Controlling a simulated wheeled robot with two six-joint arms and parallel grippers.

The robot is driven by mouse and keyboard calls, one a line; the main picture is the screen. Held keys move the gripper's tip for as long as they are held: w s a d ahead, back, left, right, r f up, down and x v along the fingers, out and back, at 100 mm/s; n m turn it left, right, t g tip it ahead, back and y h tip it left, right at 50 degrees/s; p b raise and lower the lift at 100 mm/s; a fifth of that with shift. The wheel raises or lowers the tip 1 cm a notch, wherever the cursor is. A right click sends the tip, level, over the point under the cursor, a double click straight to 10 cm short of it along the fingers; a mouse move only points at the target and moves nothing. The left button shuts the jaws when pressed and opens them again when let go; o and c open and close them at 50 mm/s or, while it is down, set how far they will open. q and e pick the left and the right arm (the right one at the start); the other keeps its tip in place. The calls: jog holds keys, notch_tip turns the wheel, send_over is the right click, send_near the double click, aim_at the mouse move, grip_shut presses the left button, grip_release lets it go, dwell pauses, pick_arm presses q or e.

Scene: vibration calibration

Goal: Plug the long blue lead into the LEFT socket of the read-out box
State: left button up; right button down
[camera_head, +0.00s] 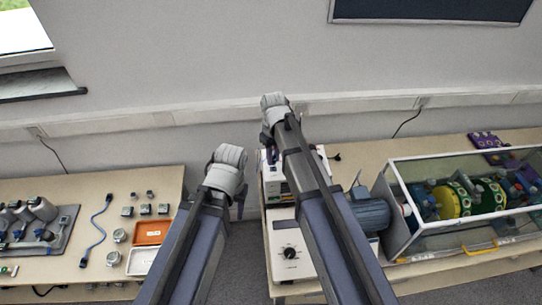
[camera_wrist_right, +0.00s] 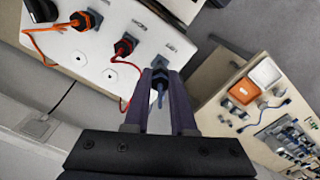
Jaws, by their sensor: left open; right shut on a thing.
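The white read-out box (camera_head: 308,171) stands at the left end of the right bench, partly behind my right arm. In the right wrist view its socket face (camera_wrist_right: 88,45) fills the upper left. My right gripper (camera_wrist_right: 161,78) is shut on a blue plug (camera_wrist_right: 160,85), held at the edge of that face beside the rightmost label. Whether the plug's tip is in a socket cannot be told. My left gripper (camera_head: 240,207) is open and empty, over the gap between the benches. A dark blue lead (camera_head: 97,232) lies on the left bench.
An orange plug (camera_wrist_right: 83,20) and a red plug (camera_wrist_right: 124,47) sit in the box face. A white unit with a dial (camera_head: 290,252), a motor (camera_head: 370,212) and a clear-walled rig (camera_head: 450,225) stand nearby. Orange (camera_head: 152,231) and white trays (camera_head: 141,261) lie on the left bench.

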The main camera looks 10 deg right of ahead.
jog(key=shift+f, duration=0.45)
jog(key=shift+f+b, duration=1)
jog(key=shift+b, duration=0.2)
dwell(2.6)
jog(key=m, duration=0.4)
dwell(0.3)
jog(key=shift+m, duration=2)
jog(key=m, duration=0.4)
